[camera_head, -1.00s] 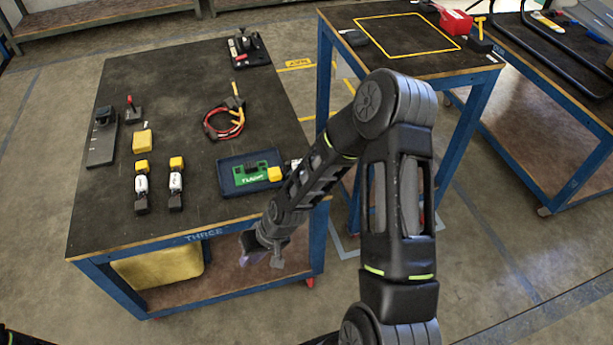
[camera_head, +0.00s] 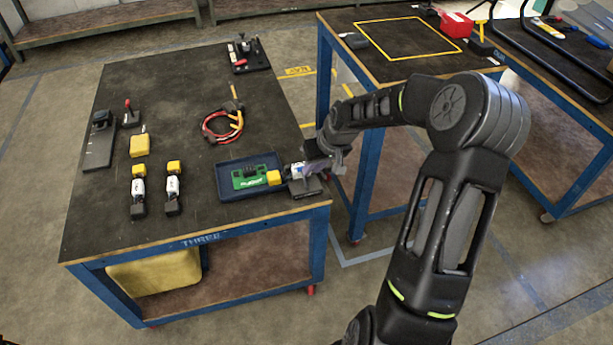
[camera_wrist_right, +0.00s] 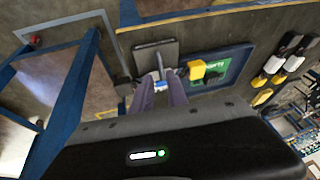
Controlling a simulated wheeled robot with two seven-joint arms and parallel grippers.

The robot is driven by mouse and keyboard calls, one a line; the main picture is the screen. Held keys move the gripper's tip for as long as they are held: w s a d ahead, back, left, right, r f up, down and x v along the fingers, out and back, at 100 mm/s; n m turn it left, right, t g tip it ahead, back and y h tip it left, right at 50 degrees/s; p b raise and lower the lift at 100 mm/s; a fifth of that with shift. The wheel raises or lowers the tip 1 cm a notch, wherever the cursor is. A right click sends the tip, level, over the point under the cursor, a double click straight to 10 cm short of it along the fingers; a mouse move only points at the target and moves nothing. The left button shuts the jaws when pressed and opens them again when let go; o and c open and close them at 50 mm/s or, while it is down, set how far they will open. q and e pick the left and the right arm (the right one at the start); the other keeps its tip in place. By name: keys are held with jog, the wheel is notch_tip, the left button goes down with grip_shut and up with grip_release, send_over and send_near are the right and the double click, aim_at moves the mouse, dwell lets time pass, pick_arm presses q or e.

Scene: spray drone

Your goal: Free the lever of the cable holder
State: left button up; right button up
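A dark flat holder plate (camera_head: 304,188) lies at the right front corner of the table, beside the blue tray. A small white and blue piece (camera_head: 296,169) stands at it, with a yellow block (camera_head: 274,178) to its left. My right gripper (camera_head: 312,168) is at this piece, coming from the right. In the right wrist view its two fingers (camera_wrist_right: 161,84) are apart, with the blue and white piece (camera_wrist_right: 161,84) between or just beyond the tips; contact cannot be told. The lever is too small to make out. My left gripper is not in view.
The blue tray (camera_head: 224,188) holds a green board (camera_head: 249,177). A red and yellow cable (camera_head: 215,137) lies behind it. Yellow-capped parts (camera_head: 138,186) and a red-knobbed lever device (camera_head: 130,114) stand at left. Another table (camera_head: 400,66) is close on the right.

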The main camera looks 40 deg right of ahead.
aim_at(305, 178)
jog(key=x, duration=0.6)
jog(key=shift+w+f, duration=0.1)
jog(key=shift+f, duration=0.05)
grip_shut()
